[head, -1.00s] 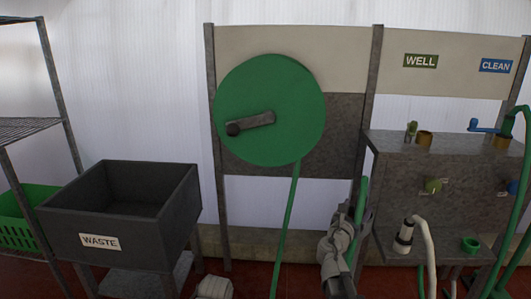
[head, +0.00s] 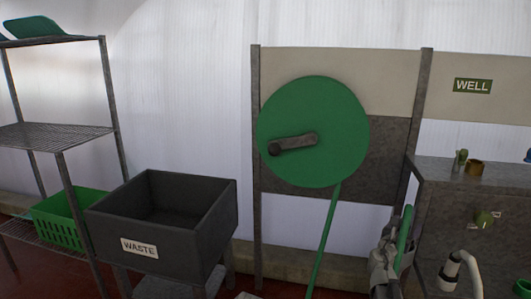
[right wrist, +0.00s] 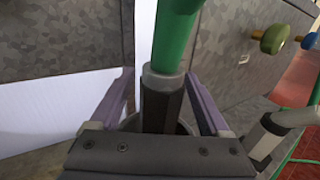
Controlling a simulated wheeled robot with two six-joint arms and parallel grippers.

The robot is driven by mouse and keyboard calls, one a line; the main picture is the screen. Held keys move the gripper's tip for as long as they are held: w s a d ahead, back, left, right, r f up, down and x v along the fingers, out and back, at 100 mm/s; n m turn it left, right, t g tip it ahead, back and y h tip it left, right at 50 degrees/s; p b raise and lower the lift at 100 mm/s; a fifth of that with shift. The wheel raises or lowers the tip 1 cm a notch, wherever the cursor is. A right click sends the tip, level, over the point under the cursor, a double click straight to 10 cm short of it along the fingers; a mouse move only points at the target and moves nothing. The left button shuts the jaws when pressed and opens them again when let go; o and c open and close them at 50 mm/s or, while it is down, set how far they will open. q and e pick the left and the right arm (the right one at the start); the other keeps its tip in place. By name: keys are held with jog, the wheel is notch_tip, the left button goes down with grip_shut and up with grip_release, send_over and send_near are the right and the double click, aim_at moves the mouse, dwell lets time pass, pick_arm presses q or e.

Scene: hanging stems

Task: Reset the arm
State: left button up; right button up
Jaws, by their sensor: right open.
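My right gripper (head: 396,232) is in the lower right of the head view, in front of the metal bench. In the right wrist view its two purple-grey fingers (right wrist: 162,92) stand apart. A green hose (right wrist: 175,35) with a grey collar and dark end piece (right wrist: 160,104) sits between them, with gaps on both sides. The hose piece also shows beside the gripper in the head view (head: 405,227). What holds its lower end is partly hidden. My left gripper is not in view.
A green reel (head: 325,115) with a dark crank and hanging hose stands left of the gripper. A black WASTE bin (head: 215,229), green crate (head: 62,228) and wire shelf (head: 50,135) are at left.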

jog(key=shift+f, duration=0.2)
jog(key=shift+s+a+b, duration=0.15)
jog(key=shift+b, duration=0.15)
jog(key=v, duration=0.8)
jog(key=x, duration=0.9)
jog(key=shift+r+p, duration=0.25)
jog(key=shift+p, duration=0.05)
notch_tip(320, 180, up, 6)
jog(key=p, duration=0.6)
jog(key=shift+s+a+r, duration=0.15)
jog(key=shift+s+a, duration=0.05)
